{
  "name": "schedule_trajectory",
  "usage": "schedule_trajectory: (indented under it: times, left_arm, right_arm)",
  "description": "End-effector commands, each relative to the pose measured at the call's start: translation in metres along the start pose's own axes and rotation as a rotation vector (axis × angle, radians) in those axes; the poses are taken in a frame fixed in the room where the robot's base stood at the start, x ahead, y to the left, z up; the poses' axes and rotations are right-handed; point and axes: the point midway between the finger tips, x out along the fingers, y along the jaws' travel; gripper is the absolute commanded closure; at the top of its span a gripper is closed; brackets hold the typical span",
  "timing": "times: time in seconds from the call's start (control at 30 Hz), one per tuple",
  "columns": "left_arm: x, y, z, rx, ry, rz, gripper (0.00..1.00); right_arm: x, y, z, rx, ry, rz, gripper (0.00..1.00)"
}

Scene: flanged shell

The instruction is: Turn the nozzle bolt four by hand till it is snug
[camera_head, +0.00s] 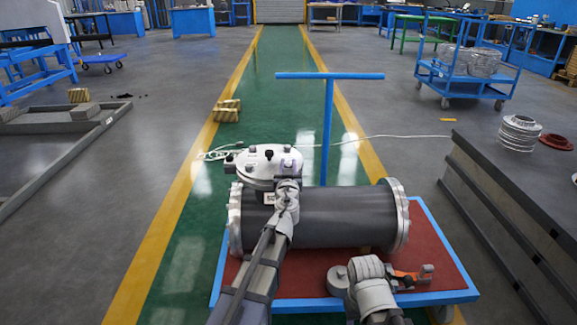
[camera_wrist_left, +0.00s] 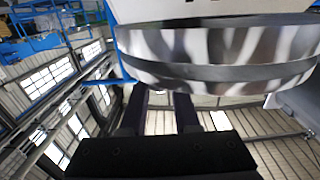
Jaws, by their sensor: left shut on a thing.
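The dark grey shell (camera_head: 335,217) lies on its side with a bright metal flange at each end. Its nozzle (camera_head: 262,165) stands up near the left end, topped by a round pale cover with several bolts around it. My left gripper (camera_head: 290,166) is at the right edge of this cover, shut on what appears to be a bolt there. In the left wrist view, its two dark fingers (camera_wrist_left: 164,100) reach up to the shiny flange rim (camera_wrist_left: 220,55), which hides their tips and the bolt. My right wrist is low over the cart; its fingertips cannot be made out.
The shell rests on a cart with a red top (camera_head: 320,278) and blue edge; its blue T-handle (camera_head: 328,120) rises behind. An orange and grey tool (camera_head: 412,277) is beside my right wrist.

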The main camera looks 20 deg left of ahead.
Motion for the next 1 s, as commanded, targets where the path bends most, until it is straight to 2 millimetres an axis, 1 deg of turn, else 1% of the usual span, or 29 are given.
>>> schedule_trajectory:
  times: [0.03,0.2,0.5,0.7,1.0]
  left_arm:
    - [-0.0008,-0.0032,-0.0003,0.000,0.000,0.033,1.00]
    - [0.0004,-0.0025,-0.0004,0.001,0.000,0.159,1.00]
    - [0.0015,-0.0014,-0.0006,0.000,0.000,0.311,1.00]
    - [0.0016,-0.0010,-0.0008,-0.001,0.000,0.357,1.00]
    - [0.0015,-0.0003,-0.0009,-0.002,0.000,0.371,1.00]
  right_arm:
    - [-0.0003,0.0000,0.0000,0.000,0.000,0.000,0.50]
    - [-0.0004,0.0000,0.0000,0.000,0.000,0.000,0.50]
    - [-0.0006,0.0001,0.0000,0.000,0.000,0.000,0.50]
    - [-0.0007,0.0001,0.0000,0.000,0.000,0.000,0.50]
    - [-0.0008,0.0001,0.0000,0.000,0.000,0.000,0.50]
